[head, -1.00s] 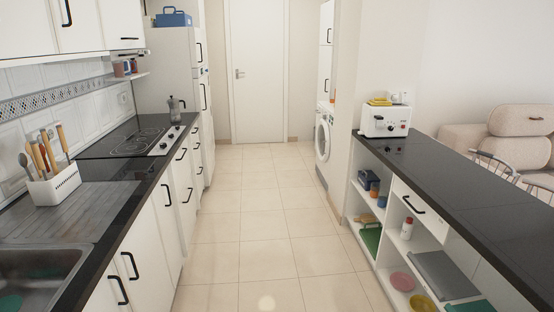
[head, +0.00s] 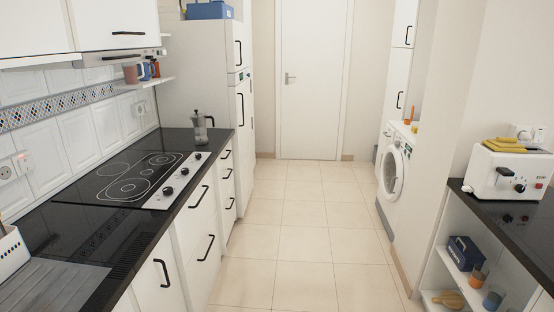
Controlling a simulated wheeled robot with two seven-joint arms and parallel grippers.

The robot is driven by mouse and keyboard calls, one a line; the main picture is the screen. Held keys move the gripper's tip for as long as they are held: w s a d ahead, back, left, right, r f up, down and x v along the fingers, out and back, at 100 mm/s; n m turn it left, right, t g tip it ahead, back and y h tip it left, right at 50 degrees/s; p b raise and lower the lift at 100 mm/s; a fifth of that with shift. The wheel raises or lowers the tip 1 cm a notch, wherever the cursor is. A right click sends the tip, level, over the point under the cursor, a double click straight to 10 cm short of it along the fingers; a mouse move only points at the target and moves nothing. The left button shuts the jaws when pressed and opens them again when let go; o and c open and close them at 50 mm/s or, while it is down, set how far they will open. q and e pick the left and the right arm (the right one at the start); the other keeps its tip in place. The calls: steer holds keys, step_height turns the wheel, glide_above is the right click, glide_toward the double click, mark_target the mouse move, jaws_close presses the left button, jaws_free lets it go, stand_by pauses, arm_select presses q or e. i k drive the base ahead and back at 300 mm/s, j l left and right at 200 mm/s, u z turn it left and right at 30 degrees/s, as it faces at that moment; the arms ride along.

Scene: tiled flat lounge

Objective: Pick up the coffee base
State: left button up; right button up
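A silver moka-style coffee pot (head: 200,127) stands upright at the far right end of the left counter, beside the cooktop and close to the tall fridge unit. It has a dark handle on its right side. It looks like one whole pot; I cannot make out a separate coffee base. Neither of my grippers shows in the head view.
The black cooktop (head: 130,178) with knobs lies on the left counter (head: 62,225). The tiled aisle (head: 290,225) is clear up to the white door (head: 311,80). A washing machine (head: 394,172) and a counter with a toaster (head: 507,173) bound the right side.

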mark_target(199, 140)
steer(key=i, duration=1.1)
steer(key=i+z, duration=0.15)
steer(key=i, duration=0.9)
